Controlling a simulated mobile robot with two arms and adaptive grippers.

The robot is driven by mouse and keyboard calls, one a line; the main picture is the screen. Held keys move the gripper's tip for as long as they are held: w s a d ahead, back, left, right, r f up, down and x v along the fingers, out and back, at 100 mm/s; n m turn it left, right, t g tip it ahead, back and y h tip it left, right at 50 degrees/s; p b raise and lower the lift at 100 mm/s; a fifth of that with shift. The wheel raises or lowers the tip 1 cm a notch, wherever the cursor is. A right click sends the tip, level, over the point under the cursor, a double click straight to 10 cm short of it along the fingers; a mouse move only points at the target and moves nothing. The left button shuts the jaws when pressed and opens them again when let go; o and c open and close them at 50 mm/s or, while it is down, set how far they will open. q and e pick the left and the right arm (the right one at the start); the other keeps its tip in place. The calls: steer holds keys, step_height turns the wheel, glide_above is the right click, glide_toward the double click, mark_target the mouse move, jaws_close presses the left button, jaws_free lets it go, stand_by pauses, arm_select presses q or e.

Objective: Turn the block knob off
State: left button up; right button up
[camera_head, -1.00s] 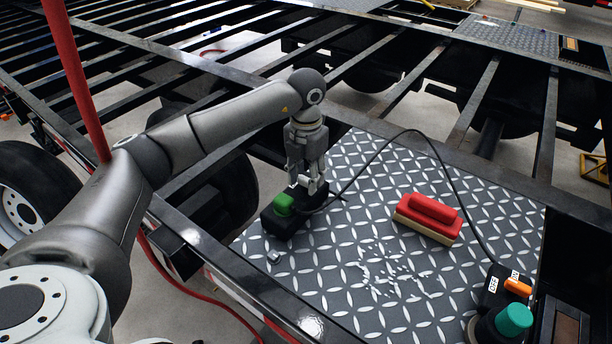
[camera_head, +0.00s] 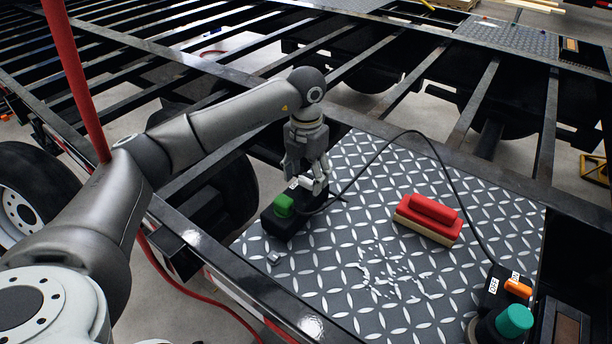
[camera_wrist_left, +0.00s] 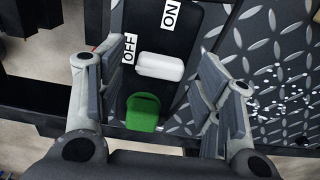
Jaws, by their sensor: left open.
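A black block (camera_head: 283,226) with a green button (camera_head: 284,205) sits on the patterned metal plate in the head view. In the left wrist view the block shows a white bar knob (camera_wrist_left: 160,66), the green button (camera_wrist_left: 144,112), an OFF label (camera_wrist_left: 130,48) and an ON label (camera_wrist_left: 170,12). The knob lies crosswise, its left end close to the OFF label. My left gripper (camera_head: 307,185) is above the block's far end, pointing down. In the wrist view its open fingers (camera_wrist_left: 162,90) are on either side of the knob, with gaps. My right gripper is out of view.
A red-handled brush-like block (camera_head: 430,216) lies on the plate (camera_head: 340,270), with white bits near it. Another switch box with an orange knob (camera_head: 517,287) and a teal knob (camera_head: 514,319) stands at lower right. A black cable (camera_head: 436,150) arcs over the plate.

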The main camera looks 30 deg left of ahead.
mark_target(306, 180)
arm_select(q)
step_height(306, 180, up, 12)
steer(key=shift+f, duration=0.2)
steer(key=shift+r, duration=0.1)
stand_by(0.4)
